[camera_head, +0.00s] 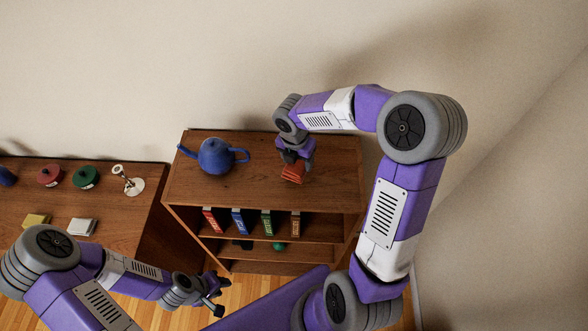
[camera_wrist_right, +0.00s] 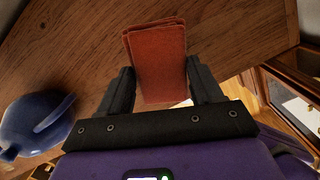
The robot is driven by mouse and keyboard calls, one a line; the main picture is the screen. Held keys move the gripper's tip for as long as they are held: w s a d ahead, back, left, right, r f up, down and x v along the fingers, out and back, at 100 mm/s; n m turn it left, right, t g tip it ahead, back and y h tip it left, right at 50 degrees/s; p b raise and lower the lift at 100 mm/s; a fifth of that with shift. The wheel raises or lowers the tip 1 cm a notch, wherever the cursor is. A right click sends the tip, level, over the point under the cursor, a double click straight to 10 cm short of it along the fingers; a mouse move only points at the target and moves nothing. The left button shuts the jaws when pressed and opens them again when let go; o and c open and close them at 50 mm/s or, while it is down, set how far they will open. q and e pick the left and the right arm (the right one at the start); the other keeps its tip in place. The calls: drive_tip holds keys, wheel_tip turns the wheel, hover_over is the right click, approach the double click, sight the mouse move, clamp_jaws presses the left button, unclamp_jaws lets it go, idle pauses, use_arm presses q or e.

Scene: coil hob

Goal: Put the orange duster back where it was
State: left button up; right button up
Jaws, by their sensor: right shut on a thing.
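The orange duster (camera_head: 293,172) is a small folded block at the top of the wooden shelf unit (camera_head: 258,178). My right gripper (camera_head: 293,160) points down over the shelf top and is shut on the duster. In the right wrist view the duster (camera_wrist_right: 157,62) sits between the two dark fingers (camera_wrist_right: 157,88), with the wood surface behind it. I cannot tell whether the duster touches the wood. My left gripper (camera_head: 217,298) is empty, low in front of the shelf unit, with its fingers apart.
A blue teapot (camera_head: 215,156) stands on the shelf top left of the duster; it also shows in the right wrist view (camera_wrist_right: 35,122). Several books (camera_head: 238,222) stand on the shelf below. A second wooden surface (camera_head: 100,205) at left holds red and green lidded items, a candlestick (camera_head: 130,182) and cloths.

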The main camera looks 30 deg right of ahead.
sight(297, 168)
drive_tip(key=shift+w+f, duration=0.1)
drive_tip(key=shift+f, duration=2.3)
drive_tip(key=shift+a, duration=0.1)
drive_tip(key=shift+f+b, duration=0.1)
drive_tip(key=shift+b, duration=0.2)
drive_tip(key=o, duration=1)
drive_tip(key=shift+o, duration=0.2)
drive_tip(key=r, duration=0.8)
drive_tip(key=a+r+p, duration=0.1)
drive_tip(key=r, duration=0.3)
drive_tip(key=shift+s+a+r, duration=0.1)
drive_tip(key=shift+s+r, duration=0.05)
drive_tip(key=shift+s, duration=0.25)
